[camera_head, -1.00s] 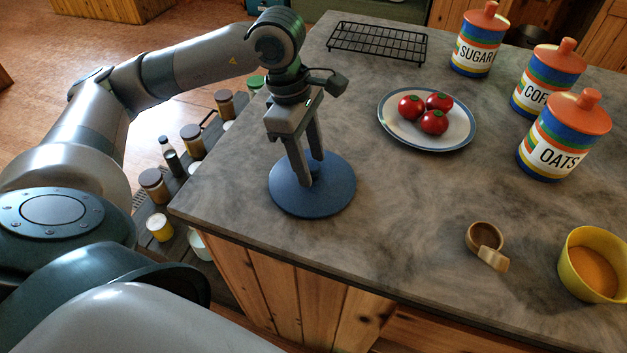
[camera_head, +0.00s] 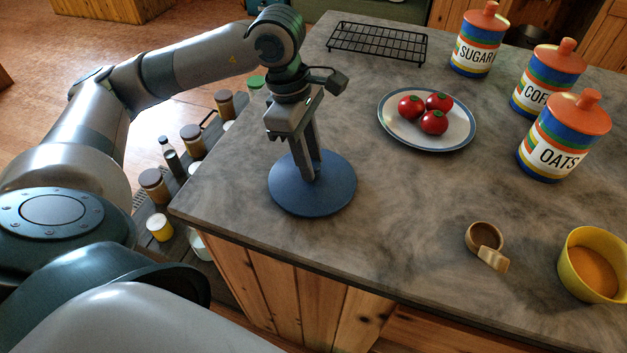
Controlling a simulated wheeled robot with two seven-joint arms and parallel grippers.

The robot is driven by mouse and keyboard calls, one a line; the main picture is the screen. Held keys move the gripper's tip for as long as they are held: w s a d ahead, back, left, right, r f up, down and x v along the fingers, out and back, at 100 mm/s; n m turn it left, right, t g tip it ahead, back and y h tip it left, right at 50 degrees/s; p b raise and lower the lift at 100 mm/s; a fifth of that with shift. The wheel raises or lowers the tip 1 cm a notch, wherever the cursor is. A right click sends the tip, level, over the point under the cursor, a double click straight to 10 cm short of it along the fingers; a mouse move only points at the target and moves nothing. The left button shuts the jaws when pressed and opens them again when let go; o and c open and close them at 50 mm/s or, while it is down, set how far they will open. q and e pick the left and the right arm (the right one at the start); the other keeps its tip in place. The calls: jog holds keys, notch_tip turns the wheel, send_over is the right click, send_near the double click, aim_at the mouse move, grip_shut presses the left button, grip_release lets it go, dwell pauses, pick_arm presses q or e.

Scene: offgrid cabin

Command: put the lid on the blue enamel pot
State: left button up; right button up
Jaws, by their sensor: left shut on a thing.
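A round blue lid (camera_head: 333,193) lies on the grey counter near its left front corner. My left gripper (camera_head: 310,172) points down over the lid, its fingers shut on the lid's knob, which the fingers hide. The lid looks flat and level, and appears to rest on the counter. The blue enamel pot is not in view. My right gripper is not in view.
A plate (camera_head: 465,138) with red tomatoes, a black wire rack (camera_head: 378,42) and striped canisters (camera_head: 556,140) stand farther back. A wooden cup (camera_head: 484,238) and a yellow bowl (camera_head: 568,270) are at right. The counter (camera_head: 405,210) between is clear.

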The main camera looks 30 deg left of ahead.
pick_arm(q)
jog(key=shift+r, duration=0.65)
dwell(0.5)
jog(key=shift+r+p, duration=0.8)
jog(key=shift+r, duration=0.9)
jog(key=shift+s, duration=0.1)
dwell(0.5)
